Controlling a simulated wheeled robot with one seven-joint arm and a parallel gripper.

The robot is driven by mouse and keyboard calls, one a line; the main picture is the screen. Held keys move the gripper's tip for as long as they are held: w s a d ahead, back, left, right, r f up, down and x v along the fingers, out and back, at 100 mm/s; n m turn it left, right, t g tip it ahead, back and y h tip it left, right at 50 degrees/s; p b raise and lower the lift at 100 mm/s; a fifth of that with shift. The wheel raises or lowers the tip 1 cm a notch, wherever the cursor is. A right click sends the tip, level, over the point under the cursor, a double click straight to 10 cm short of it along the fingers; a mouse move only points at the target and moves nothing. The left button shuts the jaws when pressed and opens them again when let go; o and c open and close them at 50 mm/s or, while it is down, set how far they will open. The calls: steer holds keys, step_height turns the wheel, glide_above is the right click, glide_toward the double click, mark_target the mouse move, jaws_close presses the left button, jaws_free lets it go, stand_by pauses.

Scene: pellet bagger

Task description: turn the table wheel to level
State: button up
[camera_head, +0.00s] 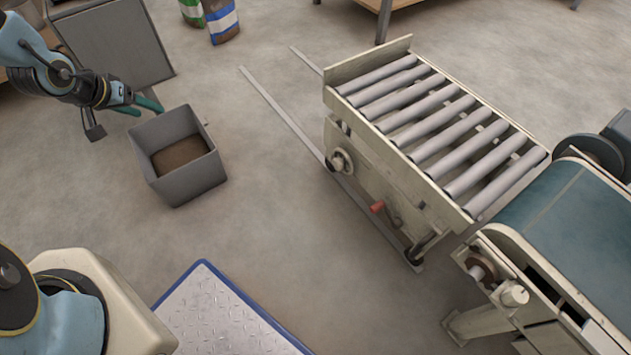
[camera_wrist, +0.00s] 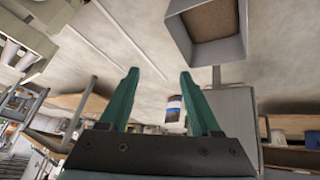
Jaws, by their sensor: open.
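The roller table (camera_head: 430,125) stands right of centre in the head view, a cream frame with several grey rollers. A round pale wheel (camera_head: 341,161) sits on the near side of its frame, toward the left end. A crank with a red grip (camera_head: 377,206) is lower on the same side. My gripper (camera_head: 146,106) is at the upper left in the head view, far from the table and above the grey bin. In the wrist view my gripper (camera_wrist: 160,85) shows two teal fingers spread apart with nothing between them.
An open grey bin (camera_head: 190,178) with brown contents stands on the floor at left; it also shows in the wrist view (camera_wrist: 238,50). A green belt conveyor (camera_head: 570,215) adjoins the table's right end. Floor rails (camera_head: 285,115) run to the table. A blue-edged metal plate (camera_head: 215,315) lies in front.

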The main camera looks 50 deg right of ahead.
steer(key=s+d+f+m+g+h+b, duration=0.1)
steer(key=s+d+f+b, duration=0.1)
steer(key=d+f+b, duration=0.3)
steer(key=s+d+f+m+g+h+b, duration=0.1)
steer(key=s+d+f+h, duration=0.15)
steer(key=f, duration=0.45)
steer(key=m+g+h+b, duration=0.2)
steer(key=g+h+b, duration=0.55)
steer(key=b, duration=0.95)
glide_toward(334, 165)
steer(key=shift+g+y, duration=0.25)
steer(key=shift+y, duration=0.05)
steer(key=b+x, duration=0.1)
steer(key=x, duration=0.2)
steer(key=b+x, duration=0.1)
steer(key=x, duration=0.2)
steer(key=b+x, duration=0.1)
steer(key=x, duration=0.2)
steer(key=shift+r, duration=0.35)
jaws_close()
